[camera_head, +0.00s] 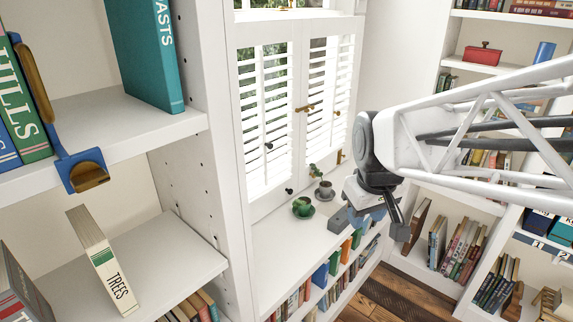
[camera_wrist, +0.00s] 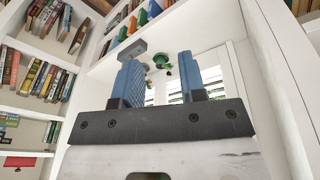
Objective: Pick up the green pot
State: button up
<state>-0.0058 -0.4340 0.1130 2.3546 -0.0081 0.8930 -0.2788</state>
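The green pot (camera_head: 302,206) looks like a small rounded vessel on a green saucer, upright on the white ledge below the shuttered window. It also shows small in the wrist view (camera_wrist: 161,60), beyond and between my fingertips. My gripper (camera_head: 371,214) is to the right of the pot in the head view and apart from it. In the wrist view my gripper (camera_wrist: 159,60) has its two blue fingers spread with nothing between them. Its fingertips are partly hidden in the head view.
A dark cup (camera_head: 325,190) on a saucer stands behind the pot, with a small green item (camera_head: 316,171) farther back. A grey block (camera_head: 341,218) lies on the ledge near my gripper. Books (camera_head: 334,262) fill shelves below. White bookcases stand left and right.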

jog(key=w+a+f+n, duration=0.15)
jog(key=w+n, duration=0.25)
jog(key=w, duration=1.1)
jog(key=n, duration=1.2)
send_over(302, 204)
jog(key=s, duration=0.1)
jog(key=s+f+x, duration=0.1)
jog(key=s+x, duration=0.2)
jog(key=x, duration=1)
jog(key=s+x, duration=0.3)
jog(key=x, duration=1.1)
jog(key=shift+w+r+g, duration=0.1)
jog(key=shift+r+g, duration=0.05)
jog(key=shift+g, duration=0.25)
jog(key=shift+w+f, duration=0.2)
jog(key=shift+f, duration=1.1)
jog(key=shift+f, duration=0.1)
jog(key=shift+w+f, duration=0.2)
jog(key=shift+f, duration=1)
jog(key=shift+w+f, duration=0.2)
jog(key=shift+f, duration=1.05)
